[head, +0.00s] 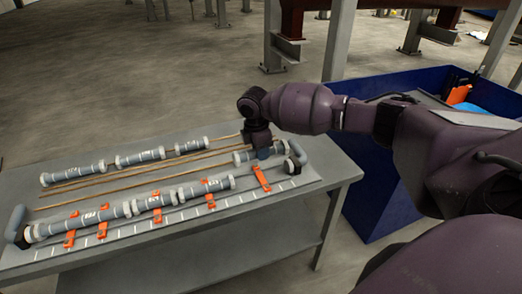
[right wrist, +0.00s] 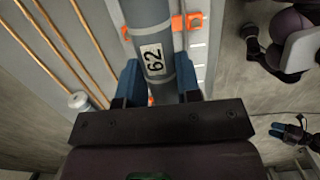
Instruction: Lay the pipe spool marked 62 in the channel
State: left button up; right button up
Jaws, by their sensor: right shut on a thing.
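The pipe spool marked 62 (right wrist: 145,20) is grey with a white label, which reads 62 in the right wrist view. My right gripper (head: 262,152) is shut on it, with blue fingers (right wrist: 158,85) on both sides. In the head view the spool's pale left end (head: 240,157) shows; the gripper hides its middle. The channel (head: 150,222) runs along the table's front, with orange brackets (head: 261,178) and several spools (head: 154,202) in its left part. Spool 62 appears above the channel's open right part. My left gripper (right wrist: 285,131) seems to show small in the right wrist view; its opening is unclear.
Several spools (head: 140,157) lie in a row at the table's back. Thin copper-coloured rods (head: 130,180) lie between the rows. Dark elbows (head: 17,226) stand at both channel ends, one close right of my right gripper. A blue bin (head: 375,190) stands right of the table.

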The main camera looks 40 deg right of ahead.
aim_at(262, 177)
jog(key=shift+d+f, duration=0.15)
jog(key=shift+f, duration=0.15)
jog(key=shift+f+b, duration=0.45)
jog(key=shift+b, duration=0.05)
jog(key=shift+f+b, duration=0.55)
jog(key=shift+f, duration=0.3)
jog(key=shift+f+b, duration=0.3)
jog(key=shift+f, duration=0.2)
jog(key=shift+f+b, duration=0.35)
jog(key=shift+f, duration=0.2)
jog(key=shift+f+b, duration=0.4)
jog(key=shift+f, duration=1.05)
jog(key=o, duration=1)
